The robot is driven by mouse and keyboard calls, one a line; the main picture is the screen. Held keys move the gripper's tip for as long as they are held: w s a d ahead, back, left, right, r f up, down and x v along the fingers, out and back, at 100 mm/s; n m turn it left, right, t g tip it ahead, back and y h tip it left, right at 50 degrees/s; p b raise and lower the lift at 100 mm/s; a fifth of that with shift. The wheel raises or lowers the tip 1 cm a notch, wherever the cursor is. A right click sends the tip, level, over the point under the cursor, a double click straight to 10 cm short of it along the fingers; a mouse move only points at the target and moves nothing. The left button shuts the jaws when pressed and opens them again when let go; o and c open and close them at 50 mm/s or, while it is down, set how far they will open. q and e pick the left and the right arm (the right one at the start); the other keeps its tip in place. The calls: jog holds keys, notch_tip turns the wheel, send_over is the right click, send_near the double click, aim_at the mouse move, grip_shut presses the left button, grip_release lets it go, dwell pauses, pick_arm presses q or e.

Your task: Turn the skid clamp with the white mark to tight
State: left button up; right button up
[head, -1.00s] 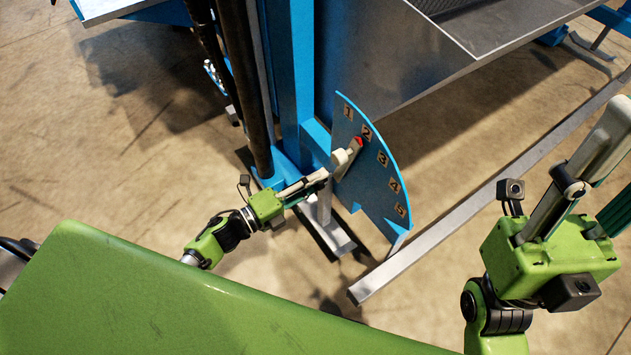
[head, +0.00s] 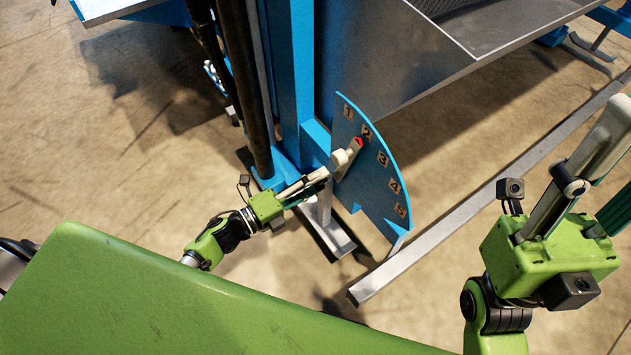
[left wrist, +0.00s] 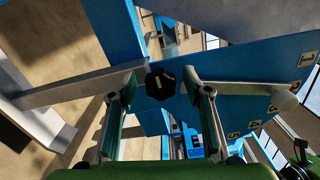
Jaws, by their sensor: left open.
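A black lobed clamp knob (left wrist: 160,83) with a short white mark on its face shows in the left wrist view. The mark stands nearly upright in the picture. My left gripper (left wrist: 159,92) is open, with one finger on each side of the knob. I cannot tell whether the fingertips touch it. In the head view my left gripper (head: 318,180) is beside the blue post, left of the numbered plate, and the knob cannot be made out there.
A blue quarter-round plate (head: 372,190) numbered 1 to 5 stands close to the left gripper. A pale lever (head: 349,152) with a red tip points near 2. A blue post (head: 305,75) and black pole (head: 240,90) rise behind. A grey floor rail (head: 480,205) runs right.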

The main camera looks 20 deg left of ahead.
pick_arm(q)
jog(key=v, duration=1.2)
